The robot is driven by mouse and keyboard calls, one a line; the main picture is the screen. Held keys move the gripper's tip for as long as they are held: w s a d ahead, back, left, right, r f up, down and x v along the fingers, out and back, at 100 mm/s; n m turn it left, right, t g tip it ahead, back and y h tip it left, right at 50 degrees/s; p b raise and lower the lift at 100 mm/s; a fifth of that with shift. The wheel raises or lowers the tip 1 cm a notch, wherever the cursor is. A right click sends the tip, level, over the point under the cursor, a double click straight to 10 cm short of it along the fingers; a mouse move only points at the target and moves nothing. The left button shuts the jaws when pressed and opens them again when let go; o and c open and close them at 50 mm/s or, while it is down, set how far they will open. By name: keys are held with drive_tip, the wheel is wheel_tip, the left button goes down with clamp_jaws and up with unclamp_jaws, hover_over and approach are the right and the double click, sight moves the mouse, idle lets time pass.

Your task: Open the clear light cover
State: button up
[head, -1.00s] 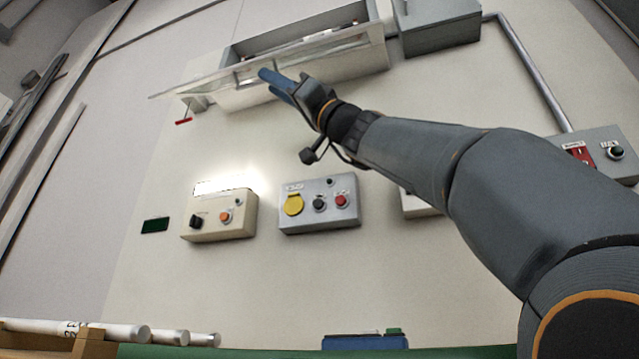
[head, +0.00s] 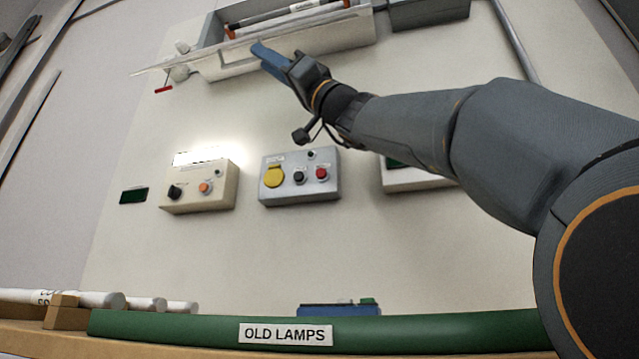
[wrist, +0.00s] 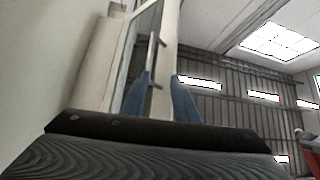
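The clear light cover (head: 185,62) is a thin transparent panel at the top of the head view. It stands angled away from the light box (head: 345,33), whose inside partly shows behind it. A small handle (head: 222,57) sits on the cover. My gripper (head: 262,50) is at the cover beside this handle. In the wrist view its two blue fingers (wrist: 160,100) are apart, with the handle (wrist: 152,50) just ahead of and partly between them. I cannot tell if they touch it.
Lamp tubes (head: 290,18) lie in the light box. Below are a beige control box (head: 205,192) and a grey one (head: 300,180). A red-handled part (head: 163,89) hangs under the cover's left end. A green "OLD LAMPS" edge (head: 400,328) and white tubes (head: 95,299) are at the bottom.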

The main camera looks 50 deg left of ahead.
drive_tip(key=w+d+f, duration=0.2)
drive_tip(key=w, duration=0.3)
drive_tip(key=shift+w+f, duration=0.15)
drive_tip(key=shift+w, duration=0.2)
idle(0.3)
